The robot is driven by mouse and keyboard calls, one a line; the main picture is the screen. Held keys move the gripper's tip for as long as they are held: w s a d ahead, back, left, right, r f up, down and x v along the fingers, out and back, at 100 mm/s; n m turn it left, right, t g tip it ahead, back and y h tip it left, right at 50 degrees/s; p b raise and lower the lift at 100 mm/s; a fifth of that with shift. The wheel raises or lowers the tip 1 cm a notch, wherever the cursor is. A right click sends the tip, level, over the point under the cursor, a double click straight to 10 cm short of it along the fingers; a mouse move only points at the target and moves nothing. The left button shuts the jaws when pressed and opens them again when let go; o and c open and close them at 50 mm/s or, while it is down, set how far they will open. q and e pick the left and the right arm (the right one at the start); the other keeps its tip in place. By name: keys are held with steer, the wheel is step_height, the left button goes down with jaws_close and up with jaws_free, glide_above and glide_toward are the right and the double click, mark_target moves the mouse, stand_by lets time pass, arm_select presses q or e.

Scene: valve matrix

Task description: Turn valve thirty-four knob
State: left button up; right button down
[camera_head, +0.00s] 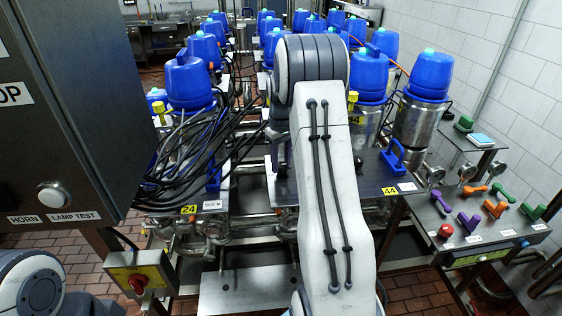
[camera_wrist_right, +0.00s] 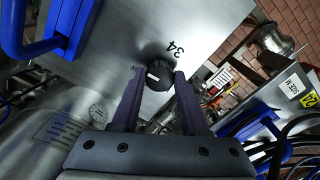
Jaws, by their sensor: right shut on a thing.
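A black round knob (camera_wrist_right: 158,73) with a white pointer mark shows in the right wrist view on a grey metal panel (camera_wrist_right: 195,20). The black number 34 is printed beside it. My right gripper (camera_wrist_right: 157,80) has one dark finger on each side of the knob and is shut on it. In the head view, my right arm reaches forward over the middle of the valve rows. It hides the knob, and its gripper is mostly out of sight there. My left gripper is not in view; only a rounded part of my left arm shows at the lower left.
Blue-topped valves (camera_head: 188,80) stand in rows on both sides of my arm. Black cables (camera_head: 195,150) hang at left. A dark control cabinet (camera_head: 70,110) fills the left edge. A panel with coloured handles (camera_head: 480,225) stands at right. Blue handles (camera_wrist_right: 45,30) flank the wrist.

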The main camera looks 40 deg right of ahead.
mark_target(281, 164)
steer(key=shift+w+r+n, duration=0.1)
steer(key=shift+n, duration=0.4)
steer(key=shift+c, duration=2.1)
jaws_free()
steer(key=shift+r, duration=0.3)
step_height(281, 164, up, 10)
steer(key=b, duration=0.2)
